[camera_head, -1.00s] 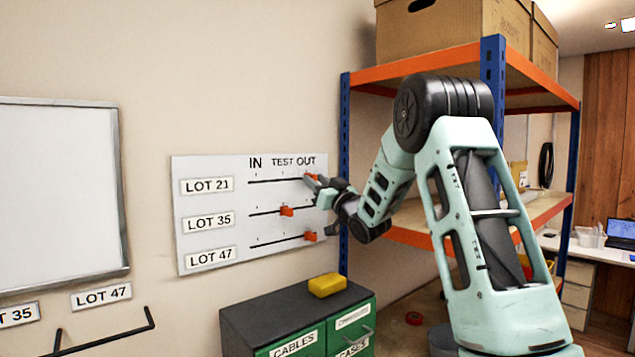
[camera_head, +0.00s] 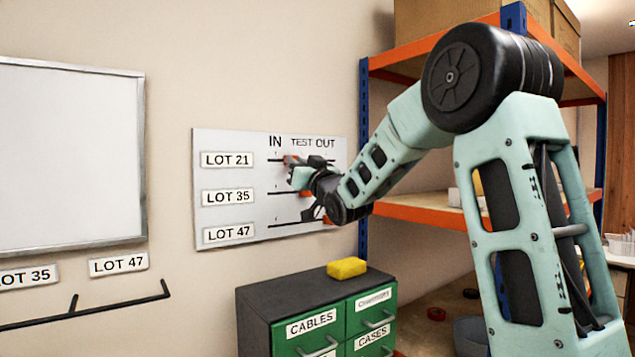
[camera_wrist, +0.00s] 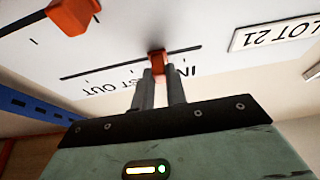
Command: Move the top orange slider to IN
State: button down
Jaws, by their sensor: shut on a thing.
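The white board (camera_head: 225,140) on the wall has three slotted rows under the headings IN, TEST and OUT. The top orange slider (camera_head: 290,159), in the LOT 21 row, stands a little right of the IN heading. My gripper (camera_head: 293,165) is at the top row and partly covers it. In the wrist view, upside down, the top slider (camera_wrist: 157,59) is between the fingertips of my gripper (camera_wrist: 158,72), which is shut on it. The slot runs on past it toward the IN end.
The LOT 35 slider (camera_head: 307,193) is partly hidden by my arm; the wrist view shows it close by (camera_wrist: 72,15). The LOT 47 slider (camera_head: 328,220) is at the right. A green cabinet (camera_head: 262,300) with a yellow block (camera_head: 346,267) stands below. A shelf (camera_head: 430,215) is at right.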

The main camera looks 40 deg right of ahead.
jog(key=shift+w+a+b, duration=0.1)
jog(key=shift+a+b, duration=0.8)
jog(key=shift+a, duration=1.05)
jog(key=c, duration=1.4)
grip_release()
jog(key=shift+a, duration=0.15)
jog(key=shift+s+f, duration=0.15)
jog(key=shift+s, duration=0.1)
jog(key=b+v, duration=0.6)
jog(key=v, duration=1)
jog(key=shift+s+b, duration=0.35)
jog(key=shift+s, duration=0.1)
